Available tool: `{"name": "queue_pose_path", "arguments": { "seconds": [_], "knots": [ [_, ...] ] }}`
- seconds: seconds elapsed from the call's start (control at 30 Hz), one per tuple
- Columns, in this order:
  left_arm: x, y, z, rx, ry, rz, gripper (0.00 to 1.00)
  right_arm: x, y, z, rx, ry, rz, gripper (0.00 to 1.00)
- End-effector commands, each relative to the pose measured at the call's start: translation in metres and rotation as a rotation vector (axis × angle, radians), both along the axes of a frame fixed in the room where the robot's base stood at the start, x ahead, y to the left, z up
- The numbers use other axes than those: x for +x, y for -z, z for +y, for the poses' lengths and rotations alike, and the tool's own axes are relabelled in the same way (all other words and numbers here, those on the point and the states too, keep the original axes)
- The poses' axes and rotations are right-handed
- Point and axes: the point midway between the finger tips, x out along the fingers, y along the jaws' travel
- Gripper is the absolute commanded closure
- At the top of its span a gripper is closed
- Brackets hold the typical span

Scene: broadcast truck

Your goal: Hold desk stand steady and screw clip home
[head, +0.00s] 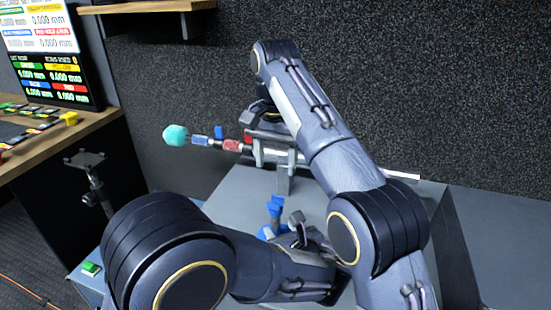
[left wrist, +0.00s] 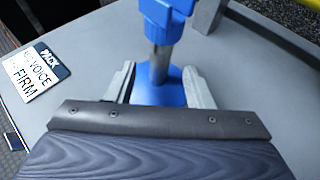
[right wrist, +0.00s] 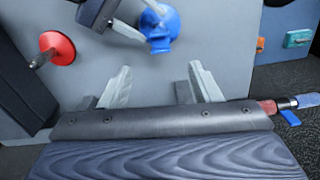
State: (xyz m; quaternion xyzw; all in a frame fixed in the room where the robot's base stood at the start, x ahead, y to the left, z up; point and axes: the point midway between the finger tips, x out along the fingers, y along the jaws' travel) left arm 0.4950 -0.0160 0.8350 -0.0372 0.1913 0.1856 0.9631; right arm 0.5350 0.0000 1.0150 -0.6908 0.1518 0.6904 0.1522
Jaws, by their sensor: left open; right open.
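The desk stand has a blue base (left wrist: 160,88) and a grey metal post (left wrist: 160,62). A blue forked piece that looks like the clip (left wrist: 166,14) is on top of the post. The stand also shows in the right wrist view (right wrist: 160,30), upright on the grey top. My left gripper (head: 297,232) is open, with its fingers (left wrist: 158,86) on either side of the post and gaps showing. My right gripper (head: 262,118) is open and empty, high above the grey top and away from the stand. Its fingers (right wrist: 160,88) show nothing between them.
A red round-based stand (right wrist: 60,50) is on the grey top. A card (left wrist: 35,70) lies at the left. A desk with monitor (head: 50,55) is at far left.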

Motion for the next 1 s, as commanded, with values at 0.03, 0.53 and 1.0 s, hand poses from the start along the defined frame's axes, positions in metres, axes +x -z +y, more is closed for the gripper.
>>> {"name": "queue_pose_path", "arguments": {
  "seconds": [0.03,0.53,1.0],
  "knots": [
    [-0.008,-0.005,-0.004,-0.001,0.003,-0.001,0.53,0.0,-0.002,0.0,0.0,0.0,0.0,0.43],
    [-0.028,-0.012,-0.011,0.0,-0.001,0.0,0.53,0.0,-0.003,0.0,0.0,0.0,0.0,0.43],
    [-0.073,-0.013,0.154,-0.645,-0.665,0.148,0.53,-0.034,-0.009,-0.143,0.238,-0.026,-0.052,0.43]
  ]
}}
